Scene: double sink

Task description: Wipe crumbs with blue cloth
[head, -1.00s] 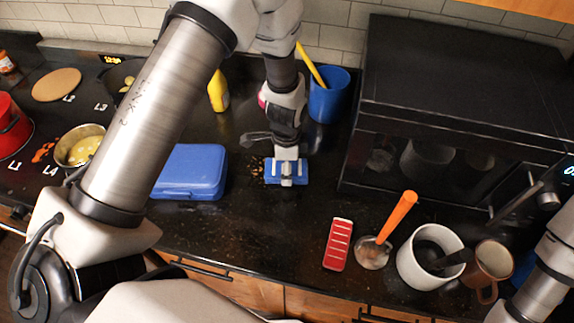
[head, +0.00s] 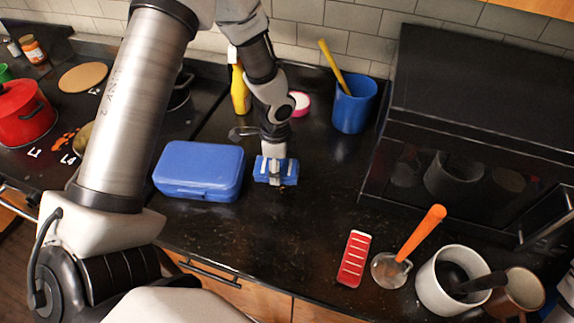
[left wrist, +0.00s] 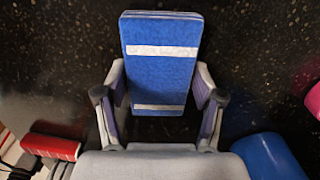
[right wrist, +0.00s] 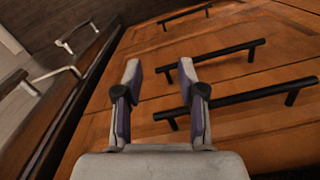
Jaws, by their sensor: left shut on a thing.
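The blue cloth (head: 262,170) is a folded block with white stripes on the black counter, just right of the blue lunch box. My left gripper (head: 275,166) reaches down from above and is shut on it. In the left wrist view the cloth (left wrist: 160,65) sits between the two fingers (left wrist: 160,92), its far part sticking out ahead. I cannot clearly pick out crumbs from the counter's speckles; any under the cloth are hidden. My right gripper (right wrist: 160,85) is open and empty in the right wrist view, facing wooden cabinet fronts. It is outside the head view.
The lunch box (head: 199,170) is close left of the cloth. A blue cup (head: 354,104) and yellow bottle (head: 240,92) stand behind. A red-and-white tray (head: 354,258), orange-handled tool (head: 418,236) and white pot (head: 440,282) are at front right. Counter between is clear.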

